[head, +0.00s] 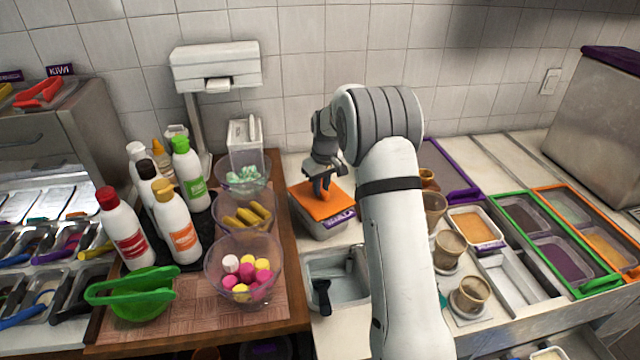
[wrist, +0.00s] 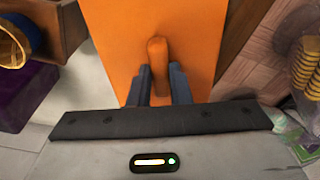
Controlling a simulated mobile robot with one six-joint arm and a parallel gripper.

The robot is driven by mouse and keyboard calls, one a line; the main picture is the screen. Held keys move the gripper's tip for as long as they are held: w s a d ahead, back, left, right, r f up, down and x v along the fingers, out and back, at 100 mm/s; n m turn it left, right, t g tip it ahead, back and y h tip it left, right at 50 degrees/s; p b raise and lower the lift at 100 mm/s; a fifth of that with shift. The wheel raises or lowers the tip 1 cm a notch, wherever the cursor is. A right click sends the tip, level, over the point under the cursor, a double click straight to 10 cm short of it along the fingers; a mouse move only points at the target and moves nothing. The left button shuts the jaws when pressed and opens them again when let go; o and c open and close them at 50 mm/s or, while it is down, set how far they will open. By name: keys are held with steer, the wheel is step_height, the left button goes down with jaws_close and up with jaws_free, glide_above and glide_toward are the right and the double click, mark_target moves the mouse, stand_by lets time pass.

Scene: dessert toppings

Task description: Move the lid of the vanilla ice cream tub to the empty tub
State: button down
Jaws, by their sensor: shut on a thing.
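An orange lid (head: 308,205) with a raised orange handle lies over a grey tub (head: 312,227) near the back wall. The tub has a purple label (head: 341,218) whose words I cannot read. My gripper (head: 321,186) points down over the lid, its fingers on the handle. The wrist view shows the dark fingers (wrist: 158,85) on both sides of the handle (wrist: 157,52), with the flat lid (wrist: 115,30) below. I cannot tell whether the lid touches the tub rim. An open grey tub (head: 340,264) in front holds a black-handled scoop (head: 321,295); my arm hides part of it.
Clear bowls of candies (head: 212,262), yellow sticks (head: 222,213) and green pieces (head: 235,163) stand to the left, by sauce bottles (head: 125,235). To the right are brown cups (head: 449,248), an orange-filled tray (head: 475,227), an empty white tray (head: 515,277) and a green-framed case (head: 570,290).

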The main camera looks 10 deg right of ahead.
steer(key=shift+f, duration=0.35)
steer(key=c, duration=1.3)
jaws_free()
steer(key=shift+o, duration=0.2)
steer(key=shift+s+d+r+b, duration=0.15)
steer(key=shift+r+b, duration=0.1)
steer(key=shift+r, duration=1.05)
steer(key=shift+s+a+r+b, duration=0.15)
steer(key=shift+r+b, duration=0.1)
steer(key=shift+r, duration=1.05)
steer(key=shift+s+d+r+b, duration=0.15)
steer(key=shift+r+b, duration=0.1)
steer(key=shift+r, duration=1.05)
